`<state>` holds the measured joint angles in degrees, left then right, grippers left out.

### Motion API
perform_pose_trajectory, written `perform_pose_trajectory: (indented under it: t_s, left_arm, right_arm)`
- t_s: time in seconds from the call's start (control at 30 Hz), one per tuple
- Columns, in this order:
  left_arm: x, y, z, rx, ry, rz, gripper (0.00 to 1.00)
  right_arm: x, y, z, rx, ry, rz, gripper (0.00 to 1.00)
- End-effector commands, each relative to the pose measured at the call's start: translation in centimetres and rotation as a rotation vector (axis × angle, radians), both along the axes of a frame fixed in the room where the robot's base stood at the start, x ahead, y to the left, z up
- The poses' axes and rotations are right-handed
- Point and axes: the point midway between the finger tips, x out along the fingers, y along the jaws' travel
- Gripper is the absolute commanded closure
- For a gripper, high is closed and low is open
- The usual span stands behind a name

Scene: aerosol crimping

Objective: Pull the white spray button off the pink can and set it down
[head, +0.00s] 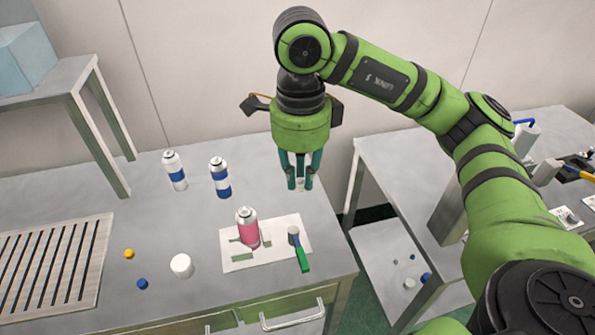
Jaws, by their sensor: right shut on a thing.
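The pink can (248,230) stands upright on a white mat (292,225) near the front of the table. Its top looks bare grey metal, with no white button visible on it. My right gripper (301,184) points down, behind and to the right of the can and apart from it. It is shut on a small white piece, which looks like the white spray button (302,185), mostly hidden by the fingers. It is above the back right part of the table; I cannot tell how high. My left gripper is not in view.
Two white-and-blue cans (220,180) stand behind. A green-handled tool (301,255) lies on the mat. A white cap (181,266), a yellow piece (129,253) and a blue piece (142,284) lie left. A slatted rack (60,262) is far left. A gap separates the right table.

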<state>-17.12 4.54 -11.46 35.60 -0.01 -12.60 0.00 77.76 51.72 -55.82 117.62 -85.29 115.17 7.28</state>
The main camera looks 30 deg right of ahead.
Motion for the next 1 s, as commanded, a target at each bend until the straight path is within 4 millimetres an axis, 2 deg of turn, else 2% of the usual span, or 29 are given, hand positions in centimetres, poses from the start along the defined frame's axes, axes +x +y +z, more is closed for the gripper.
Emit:
perform_pose_trajectory:
  t_s: [0.37,1.0]
  left_arm:
    - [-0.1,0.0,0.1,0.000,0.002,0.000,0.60]
    - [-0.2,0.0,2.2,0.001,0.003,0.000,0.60]
  right_arm:
    - [0.0,0.0,0.1,0.000,0.000,0.000,0.98]
    - [0.0,0.0,2.6,0.000,0.000,0.000,0.98]
